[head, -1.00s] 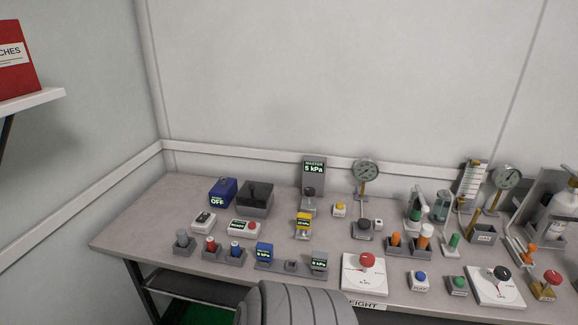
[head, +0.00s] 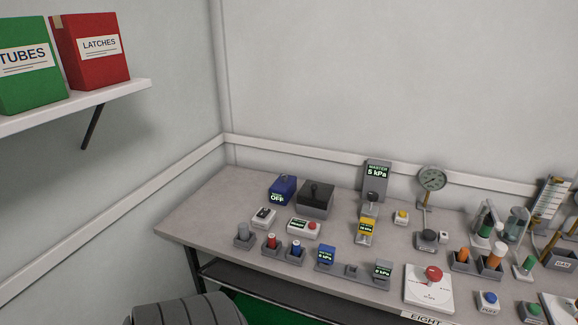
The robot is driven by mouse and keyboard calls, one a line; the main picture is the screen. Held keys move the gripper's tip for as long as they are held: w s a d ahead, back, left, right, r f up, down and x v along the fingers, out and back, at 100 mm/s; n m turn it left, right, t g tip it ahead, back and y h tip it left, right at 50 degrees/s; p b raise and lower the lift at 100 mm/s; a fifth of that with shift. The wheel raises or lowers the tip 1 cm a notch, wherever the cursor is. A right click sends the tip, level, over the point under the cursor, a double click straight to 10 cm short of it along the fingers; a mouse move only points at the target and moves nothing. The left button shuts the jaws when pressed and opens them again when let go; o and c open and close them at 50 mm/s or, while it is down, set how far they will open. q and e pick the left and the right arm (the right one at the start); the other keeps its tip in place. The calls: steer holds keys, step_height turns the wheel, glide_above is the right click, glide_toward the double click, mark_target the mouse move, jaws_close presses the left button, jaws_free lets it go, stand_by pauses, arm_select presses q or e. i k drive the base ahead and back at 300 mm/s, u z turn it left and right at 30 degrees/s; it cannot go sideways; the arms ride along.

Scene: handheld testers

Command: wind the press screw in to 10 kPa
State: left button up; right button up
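A grey upright unit marked MASTER (head: 376,172) stands at the back of the bench and reads 5 kPa. A black-topped grey knob (head: 372,199) stands in front of it. A yellow handheld tester (head: 366,228) with a small lit screen sits just in front of that knob. A round dial gauge (head: 432,180) on a stem stands to the right, behind a low grey base with a black knob (head: 428,237). I cannot tell which knob is the press screw. Neither of my grippers is in view.
A blue box reading OFF (head: 282,190) and a dark grey box (head: 315,200) stand at the back left. A blue tester (head: 326,256) and a grey one (head: 383,270) stand in front. A white plate with a red knob (head: 432,287) is near the front edge.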

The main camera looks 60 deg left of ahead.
mark_target(372, 197)
steer(key=u, duration=0.85)
steer(key=i, duration=0.4)
